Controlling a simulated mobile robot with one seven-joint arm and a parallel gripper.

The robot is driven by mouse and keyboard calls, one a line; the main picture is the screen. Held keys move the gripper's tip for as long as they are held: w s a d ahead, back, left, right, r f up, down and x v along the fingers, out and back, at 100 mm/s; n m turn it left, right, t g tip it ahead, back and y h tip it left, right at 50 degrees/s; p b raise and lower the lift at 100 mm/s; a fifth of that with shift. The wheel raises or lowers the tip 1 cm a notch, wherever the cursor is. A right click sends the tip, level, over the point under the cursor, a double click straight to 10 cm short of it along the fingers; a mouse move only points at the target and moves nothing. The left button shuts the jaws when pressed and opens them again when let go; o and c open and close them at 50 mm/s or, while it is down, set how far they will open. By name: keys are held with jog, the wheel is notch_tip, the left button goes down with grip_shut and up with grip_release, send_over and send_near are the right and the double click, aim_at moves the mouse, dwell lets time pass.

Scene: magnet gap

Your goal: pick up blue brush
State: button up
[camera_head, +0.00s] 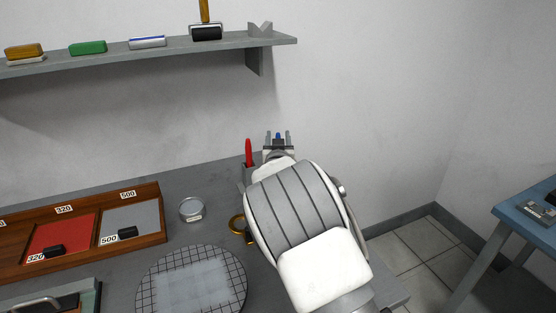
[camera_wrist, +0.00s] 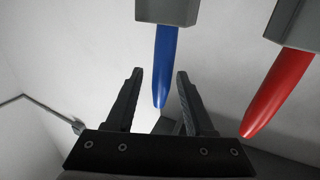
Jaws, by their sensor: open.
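The blue brush shows in the wrist view as a blue tapered handle (camera_wrist: 166,55) below a grey block (camera_wrist: 168,12). Its pointed end appears between my two fingers, with gaps on both sides; I cannot tell how deep it sits between them. In the head view only a small bit of blue (camera_head: 278,135) shows between the fingers. My gripper (camera_wrist: 160,74) is open and empty; in the head view it (camera_head: 278,138) is at the table's back right. My arm hides most of the blue brush there.
A red handle (camera_wrist: 278,95) with its own grey block stands beside the blue one; it also shows left of my gripper (camera_head: 248,152). A shelf (camera_head: 270,41) is above left.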

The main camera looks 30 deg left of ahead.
jog(key=shift+x, duration=0.95)
grip_shut()
